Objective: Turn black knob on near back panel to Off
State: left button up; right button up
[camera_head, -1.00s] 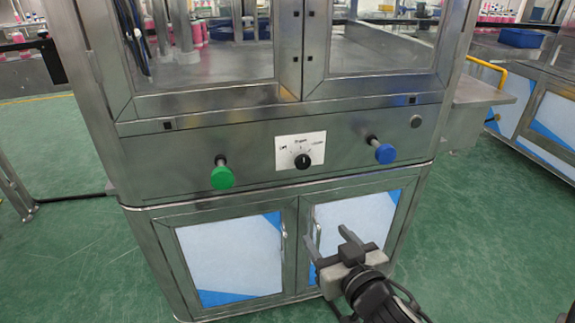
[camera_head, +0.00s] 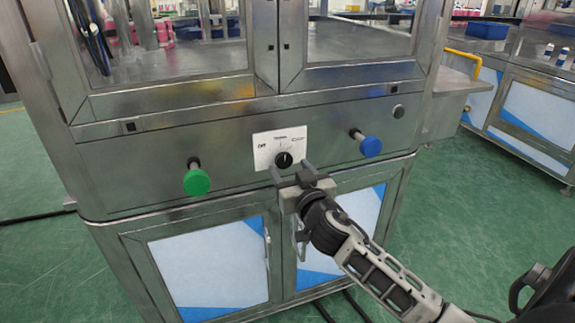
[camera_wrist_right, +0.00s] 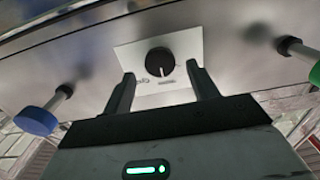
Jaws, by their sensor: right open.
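The black knob (camera_head: 284,160) sits on a white label plate (camera_head: 266,150) in the middle of the steel panel. The plate reads OFF at its left, with more labels at top and right, too small to read surely. In the right wrist view, which is upside down, the knob (camera_wrist_right: 160,62) has its white mark toward the picture's bottom, the plate's top middle label. My right gripper (camera_head: 291,167) is open and empty. Its fingers point at the panel with their tips just below the knob, one toward each side, seemingly apart from it. My left gripper is out of view.
A green push button (camera_head: 197,181) sticks out left of the plate and a blue one (camera_head: 370,147) right of it. A small dark round fitting (camera_head: 398,112) is at the upper right. Cabinet doors (camera_head: 209,266) with handles lie below the panel.

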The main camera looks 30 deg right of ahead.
aim_at(283, 159)
jog(key=shift+x, duration=1.25)
jog(key=c, duration=1)
jog(key=shift+n, duration=0.3)
jog(key=n+p, duration=0.1)
jog(key=n, duration=0.4)
jog(key=shift+p, duration=0.3)
jog(key=n+p, duration=0.1)
jog(key=n, duration=0.3)
jog(key=shift+n, duration=0.4)
jog(key=o, duration=1)
